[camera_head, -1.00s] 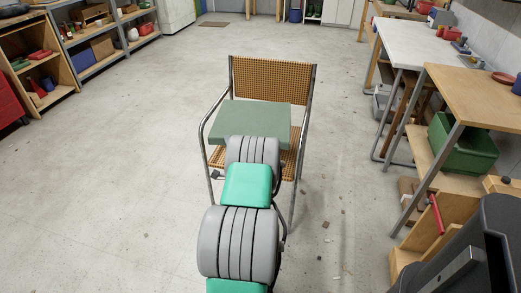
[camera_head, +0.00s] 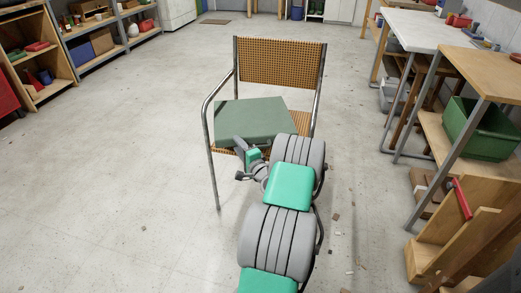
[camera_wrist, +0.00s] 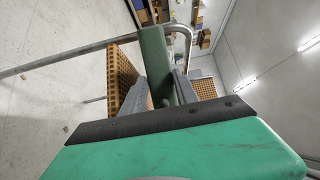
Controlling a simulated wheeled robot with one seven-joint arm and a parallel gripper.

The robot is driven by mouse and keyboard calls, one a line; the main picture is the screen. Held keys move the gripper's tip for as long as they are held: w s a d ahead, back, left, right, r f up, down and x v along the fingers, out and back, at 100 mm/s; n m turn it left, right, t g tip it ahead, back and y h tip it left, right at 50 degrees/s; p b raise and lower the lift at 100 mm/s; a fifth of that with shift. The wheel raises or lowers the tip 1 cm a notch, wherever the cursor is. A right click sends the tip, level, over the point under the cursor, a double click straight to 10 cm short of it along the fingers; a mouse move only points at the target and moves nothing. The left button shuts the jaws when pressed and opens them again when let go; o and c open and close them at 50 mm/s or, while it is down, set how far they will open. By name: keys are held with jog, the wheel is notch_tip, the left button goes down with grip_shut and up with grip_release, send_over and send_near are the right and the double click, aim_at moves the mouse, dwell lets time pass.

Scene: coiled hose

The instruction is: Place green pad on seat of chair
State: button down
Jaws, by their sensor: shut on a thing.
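The green pad (camera_head: 252,120) is a flat slab over the woven orange-brown seat (camera_head: 300,122) of the chair (camera_head: 281,62). It covers most of the seat, which shows at the right and in front. I cannot tell whether the pad touches it. My gripper (camera_head: 242,147) is at the pad's near edge, shut on it. In the wrist view the pad (camera_wrist: 154,58) stands edge-on between my two fingers (camera_wrist: 161,92), with woven seat or back panels (camera_wrist: 121,78) on both sides. The pad's underside is hidden.
The chair has bent metal tube arms, the left one (camera_head: 208,105) close to the pad. Workbenches (camera_head: 487,70) with a green bin (camera_head: 480,128) stand at the right. Wooden shelves (camera_head: 33,55) stand at the left. The floor around the chair is mostly clear.

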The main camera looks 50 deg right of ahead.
notch_tip(320, 180, down, 7)
jog(key=b, duration=0.2)
jog(key=shift+s+d+f, duration=0.1)
jog(key=c, duration=0.9)
grip_release()
jog(key=shift+b, duration=0.3)
jog(key=shift+c, duration=0.2)
